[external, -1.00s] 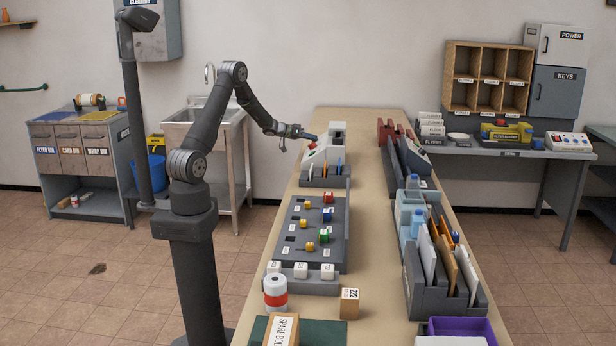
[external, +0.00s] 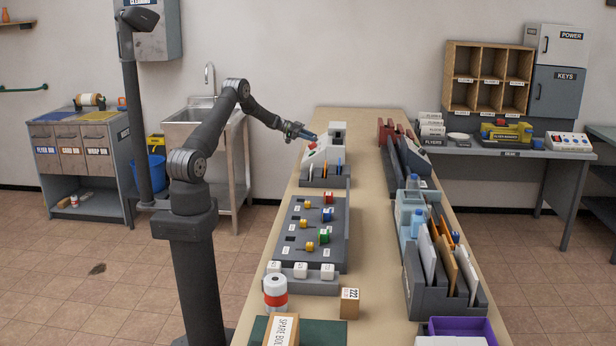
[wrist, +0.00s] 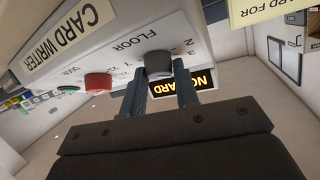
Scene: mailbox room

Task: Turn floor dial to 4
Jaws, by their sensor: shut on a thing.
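The card writer (external: 318,155) is a pale sloped box at the far end of the long bench. In the wrist view its front panel (wrist: 205,27) appears upside down, with a FLOOR label and numbers around a dark grey round floor dial (wrist: 157,63). My gripper (wrist: 152,85) has one finger on each side of the dial and is shut on it. In the external view my gripper (external: 309,136) is at the card writer, and the dial is too small to make out. Which number the dial points to is not clear.
A red button (wrist: 97,82) and a green button (wrist: 67,89) sit beside the dial. A dark display (wrist: 184,87) with orange letters reading "NO CARD" is close to the fingers. A grey sorting panel (external: 312,235) with coloured knobs lies nearer on the bench.

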